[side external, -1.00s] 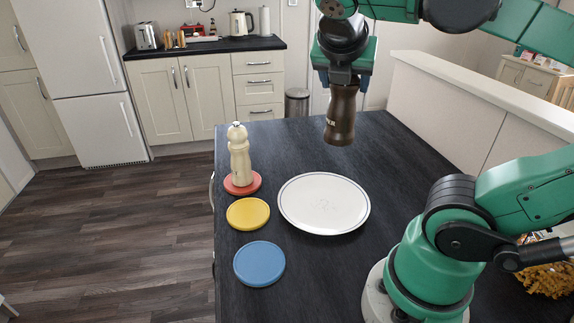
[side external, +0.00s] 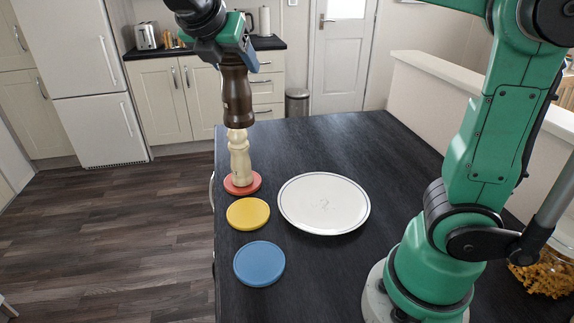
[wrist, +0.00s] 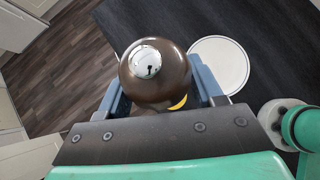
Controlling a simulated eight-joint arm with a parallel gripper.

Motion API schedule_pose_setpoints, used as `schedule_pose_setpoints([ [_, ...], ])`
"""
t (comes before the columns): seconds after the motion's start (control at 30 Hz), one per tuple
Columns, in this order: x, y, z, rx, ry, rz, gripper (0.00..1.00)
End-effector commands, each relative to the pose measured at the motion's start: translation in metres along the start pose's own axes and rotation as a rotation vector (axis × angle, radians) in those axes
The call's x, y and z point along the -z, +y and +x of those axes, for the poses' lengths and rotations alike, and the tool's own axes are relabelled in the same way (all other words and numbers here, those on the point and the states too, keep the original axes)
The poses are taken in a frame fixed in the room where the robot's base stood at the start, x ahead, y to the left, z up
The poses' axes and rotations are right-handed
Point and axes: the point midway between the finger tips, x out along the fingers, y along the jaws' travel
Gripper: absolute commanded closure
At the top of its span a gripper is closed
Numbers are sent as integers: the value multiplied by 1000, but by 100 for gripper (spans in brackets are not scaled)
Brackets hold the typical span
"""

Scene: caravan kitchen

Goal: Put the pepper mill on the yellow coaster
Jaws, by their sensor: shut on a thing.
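A dark brown mill (side external: 236,97), which I take to be the pepper mill, is held upright and slightly tilted in my gripper (side external: 230,56). Its round brown head with a silver knob fills the middle of the wrist view (wrist: 165,88), between the blue fingers. A cream mill (side external: 240,160) stands on the red coaster (side external: 243,189). In the side view the brown mill's lower end covers the cream mill's top; I cannot tell whether they touch. The yellow coaster (side external: 248,213) is bare, in front of the red one. A sliver of it shows past the mill in the wrist view (wrist: 179,103).
A blue coaster (side external: 259,263) lies nearest the camera in the same row. A white plate (side external: 324,204) lies right of the coasters. The dark table's left edge runs close beside the coasters. The table behind the plate is clear.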

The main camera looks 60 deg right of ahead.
Motion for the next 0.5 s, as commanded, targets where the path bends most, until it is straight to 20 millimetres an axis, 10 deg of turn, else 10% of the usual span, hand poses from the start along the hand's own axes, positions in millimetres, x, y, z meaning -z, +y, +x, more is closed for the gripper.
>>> schedule_pose_setpoints([
  [0.5, 78, 2, 77, 0, 0, 0, 100],
])
